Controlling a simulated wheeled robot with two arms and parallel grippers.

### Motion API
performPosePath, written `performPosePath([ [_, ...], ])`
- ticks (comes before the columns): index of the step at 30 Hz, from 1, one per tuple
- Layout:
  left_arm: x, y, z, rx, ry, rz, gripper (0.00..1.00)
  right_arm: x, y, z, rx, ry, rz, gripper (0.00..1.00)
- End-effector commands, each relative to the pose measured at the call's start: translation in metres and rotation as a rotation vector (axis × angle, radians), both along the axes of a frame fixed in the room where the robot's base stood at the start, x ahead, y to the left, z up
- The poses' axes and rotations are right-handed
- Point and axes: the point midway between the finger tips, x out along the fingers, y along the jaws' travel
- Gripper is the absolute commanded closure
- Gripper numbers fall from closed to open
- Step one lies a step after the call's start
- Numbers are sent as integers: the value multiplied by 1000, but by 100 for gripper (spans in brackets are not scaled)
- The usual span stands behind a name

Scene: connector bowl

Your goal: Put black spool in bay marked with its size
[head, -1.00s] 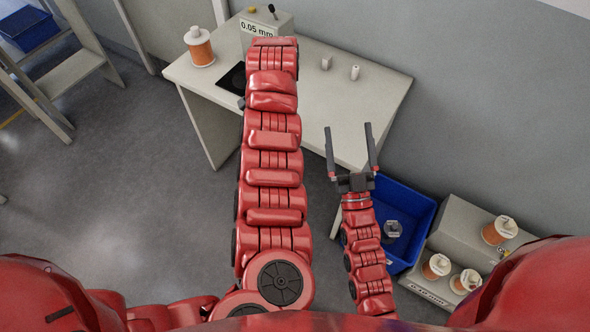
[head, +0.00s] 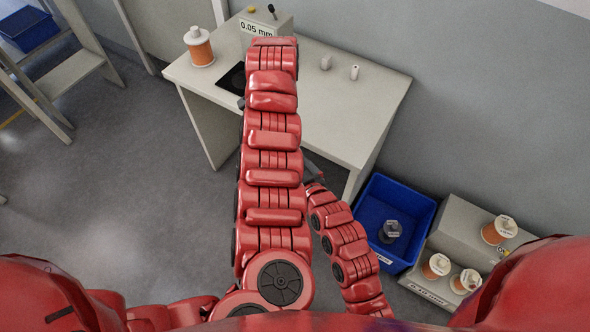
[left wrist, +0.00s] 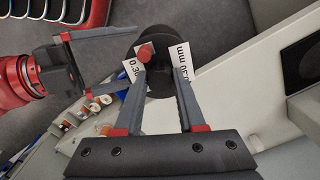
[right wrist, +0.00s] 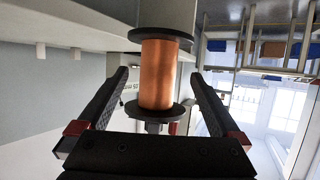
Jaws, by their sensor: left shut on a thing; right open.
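The black spool (left wrist: 160,32) is in my left gripper (left wrist: 160,72), which is shut on it in the left wrist view. White labels on its end read 0.30 mm as far as I can tell. In the right wrist view the spool (right wrist: 158,75) shows copper wire between two black flanges. My right gripper (right wrist: 158,82) is open, its fingers apart on either side of the spool's lower end. The right gripper (left wrist: 95,50) also shows beside the spool in the left wrist view. In the head view my left arm hides the spool and left gripper.
A table (head: 345,115) holds a box (head: 262,26) marked 0.05 mm and a white-topped copper spool (head: 199,48). A blue bin (head: 385,185) with a grey object stands right of it. A grey stepped rack (head: 457,222) holds several white-topped spools; its labels are unreadable.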

Motion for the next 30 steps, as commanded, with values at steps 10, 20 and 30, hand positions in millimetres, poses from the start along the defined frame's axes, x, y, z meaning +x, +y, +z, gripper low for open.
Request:
performPosePath([
  [10,0,0,0,0,-1,0,100,56,25,-23,0,-3,0,0],
  [20,0,0,0,0,-1,0,100,81,36,-35,0,-3,-1,0],
  [30,0,0,0,0,-1,0,100,83,37,-36,0,-4,-1,4],
])
